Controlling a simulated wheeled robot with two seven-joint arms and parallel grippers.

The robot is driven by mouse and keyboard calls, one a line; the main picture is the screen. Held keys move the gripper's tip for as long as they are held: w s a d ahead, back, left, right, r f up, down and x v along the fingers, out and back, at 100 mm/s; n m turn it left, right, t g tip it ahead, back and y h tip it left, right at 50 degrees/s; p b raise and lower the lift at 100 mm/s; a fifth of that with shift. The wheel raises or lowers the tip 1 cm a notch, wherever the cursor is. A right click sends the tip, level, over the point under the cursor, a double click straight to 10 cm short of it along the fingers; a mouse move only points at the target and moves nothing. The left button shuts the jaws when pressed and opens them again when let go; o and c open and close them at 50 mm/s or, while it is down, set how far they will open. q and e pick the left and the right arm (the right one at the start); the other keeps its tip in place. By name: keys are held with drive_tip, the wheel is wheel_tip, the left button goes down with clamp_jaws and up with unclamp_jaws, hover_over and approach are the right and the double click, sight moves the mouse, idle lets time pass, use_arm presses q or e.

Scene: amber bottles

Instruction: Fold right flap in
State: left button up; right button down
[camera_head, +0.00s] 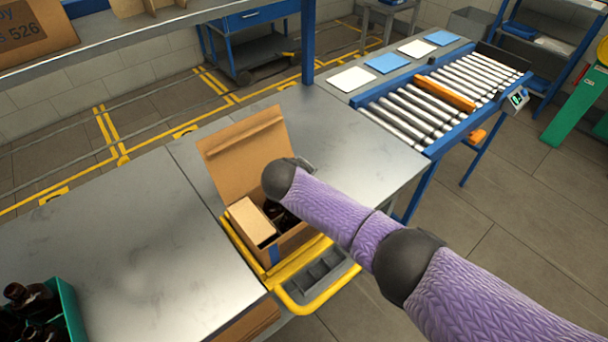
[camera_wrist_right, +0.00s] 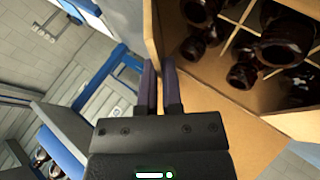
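The open cardboard box (camera_head: 292,243) stands in a yellow-framed holder at the table's front edge. Its large lid (camera_head: 240,150) stands up at the back. A tan left flap (camera_head: 250,222) lies over the left part of the opening. Dark amber bottles (camera_wrist_right: 283,32) stand in dividers inside. My right arm covers the box's right side in the head view, hiding the right flap and gripper there. In the right wrist view my right gripper (camera_wrist_right: 159,66) has its fingers nearly together, close to a cardboard edge (camera_wrist_right: 153,25); contact is unclear. My left gripper is out of view.
A green crate (camera_head: 68,300) of amber bottles stands at the lower left. A grey tray (camera_head: 318,275) sits in front of the box. The metal table (camera_head: 130,235) is clear left of the box. A roller conveyor (camera_head: 440,95) stands behind at right.

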drive_tip(key=f+t+h+b, duration=0.1)
drive_tip(key=t+h+b, duration=0.1)
drive_tip(key=s+a+f+n+t+h+b, duration=0.1)
drive_tip(key=b, duration=0.2)
drive_tip(key=shift+a+f+t+h+b, duration=0.15)
drive_tip(key=shift+t+h+b, duration=0.2)
drive_tip(key=shift+t+h, duration=0.05)
drive_tip(key=c, duration=0.8)
unclamp_jaws()
drive_tip(key=p+v, duration=0.3)
drive_tip(key=v, duration=0.7)
drive_tip(key=shift+p, duration=0.3)
